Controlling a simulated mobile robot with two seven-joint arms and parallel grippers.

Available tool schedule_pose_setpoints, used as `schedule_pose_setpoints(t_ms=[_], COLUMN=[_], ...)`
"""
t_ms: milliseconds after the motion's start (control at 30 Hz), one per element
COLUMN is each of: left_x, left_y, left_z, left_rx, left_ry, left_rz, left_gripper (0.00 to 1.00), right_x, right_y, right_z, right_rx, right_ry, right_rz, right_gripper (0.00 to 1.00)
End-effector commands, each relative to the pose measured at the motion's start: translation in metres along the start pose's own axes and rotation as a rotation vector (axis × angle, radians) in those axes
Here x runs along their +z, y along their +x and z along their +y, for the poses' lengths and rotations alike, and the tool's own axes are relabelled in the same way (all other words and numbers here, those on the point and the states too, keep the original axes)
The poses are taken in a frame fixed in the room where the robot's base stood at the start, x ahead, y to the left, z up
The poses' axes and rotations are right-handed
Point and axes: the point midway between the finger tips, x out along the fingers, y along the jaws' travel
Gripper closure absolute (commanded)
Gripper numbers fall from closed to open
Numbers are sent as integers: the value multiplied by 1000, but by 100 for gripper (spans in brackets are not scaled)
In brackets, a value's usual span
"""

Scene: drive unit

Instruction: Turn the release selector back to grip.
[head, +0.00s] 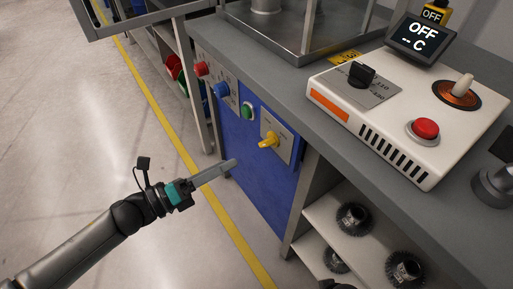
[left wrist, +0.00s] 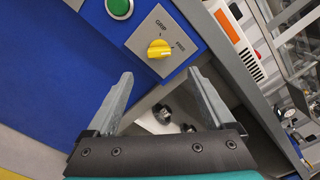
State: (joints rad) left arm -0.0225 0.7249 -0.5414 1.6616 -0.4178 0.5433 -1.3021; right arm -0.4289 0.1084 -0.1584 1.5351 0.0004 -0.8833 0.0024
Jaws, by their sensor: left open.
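The release selector is a yellow knob (head: 268,140) on a grey plate (head: 277,134) on the blue front panel of the bench. In the left wrist view the knob (left wrist: 159,49) sits beyond my fingertips, between two printed labels. One reads GRIP above it; the other, to its right, is small. The knob's narrow end appears turned toward the right label. My left gripper (head: 230,164) is open and empty, in front of the panel, left of and below the knob, not touching it. Its two fingers (left wrist: 160,75) stand wide apart in the left wrist view.
A green button (head: 247,111), a blue knob (head: 221,89) and a red knob (head: 201,69) are left of the selector. A white control box (head: 440,150) with a red button stands on the bench top. Shelves with brushes (head: 353,218) are below. The floor to the left is clear.

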Motion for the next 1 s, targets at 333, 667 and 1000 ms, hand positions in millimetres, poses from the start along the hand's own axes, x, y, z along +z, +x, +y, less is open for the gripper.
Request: schedule_pose_setpoints(t_ms=[333,667,1000], left_x=[0,0,0], left_y=[62,96,99], left_z=[1,1,1], left_rx=[-2,1,3], left_ry=[0,-2,-3], left_rz=[-2,-1,-1], left_gripper=[12,12,12], right_x=[-14,-24,-26], right_y=[-17,-28,-30], right_z=[-5,-4,-4], right_rx=[-7,-6,-6], right_ry=[4,6,6], right_rz=[9,27,30], right_gripper=[50,50,50])
